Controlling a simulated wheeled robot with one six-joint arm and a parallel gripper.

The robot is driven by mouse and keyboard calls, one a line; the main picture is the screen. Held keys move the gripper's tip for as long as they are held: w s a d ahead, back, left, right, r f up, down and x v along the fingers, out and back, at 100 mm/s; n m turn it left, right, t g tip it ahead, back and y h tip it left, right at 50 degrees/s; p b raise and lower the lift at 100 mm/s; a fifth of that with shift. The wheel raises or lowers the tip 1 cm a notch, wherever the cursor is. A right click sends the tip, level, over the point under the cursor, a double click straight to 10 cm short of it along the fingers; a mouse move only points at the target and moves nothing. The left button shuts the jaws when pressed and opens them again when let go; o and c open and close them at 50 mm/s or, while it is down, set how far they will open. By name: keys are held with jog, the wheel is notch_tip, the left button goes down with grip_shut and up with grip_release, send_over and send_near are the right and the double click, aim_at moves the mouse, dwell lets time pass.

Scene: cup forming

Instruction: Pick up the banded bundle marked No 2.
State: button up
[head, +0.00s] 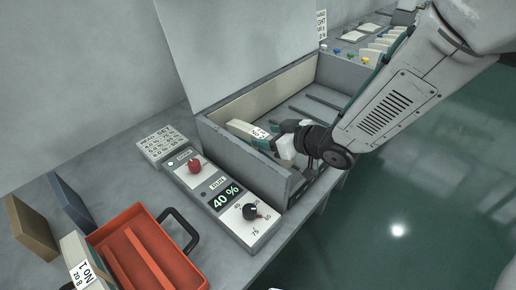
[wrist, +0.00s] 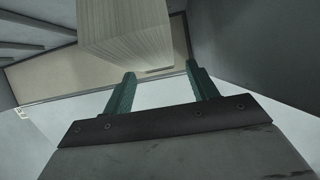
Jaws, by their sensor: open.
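A cream bundle (head: 239,127) with a white label lies in the near end of the grey trough. The label seems to begin with "NO", but its number is too small to read. My gripper (head: 273,135) is at the bundle's right end, over the trough. In the wrist view, my gripper (wrist: 160,70) is open, with its two green fingers apart. The bundle's layered end (wrist: 125,35) shows just beyond the fingertips, offset to the left of the gap. I cannot tell whether a finger touches it.
The trough's near wall (head: 245,160) stands close beside my gripper. A control panel (head: 222,200) reads 40 %. An orange tray (head: 148,255) stands at the lower left beside a bundle marked No 1 (head: 75,250). More bundles (head: 385,42) stand at the far right. The trough's far part is empty.

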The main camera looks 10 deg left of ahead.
aim_at(261, 134)
jog(key=x, duration=0.4)
jog(key=shift+w+a+f, duration=0.15)
jog(key=shift+a, duration=0.05)
grip_shut()
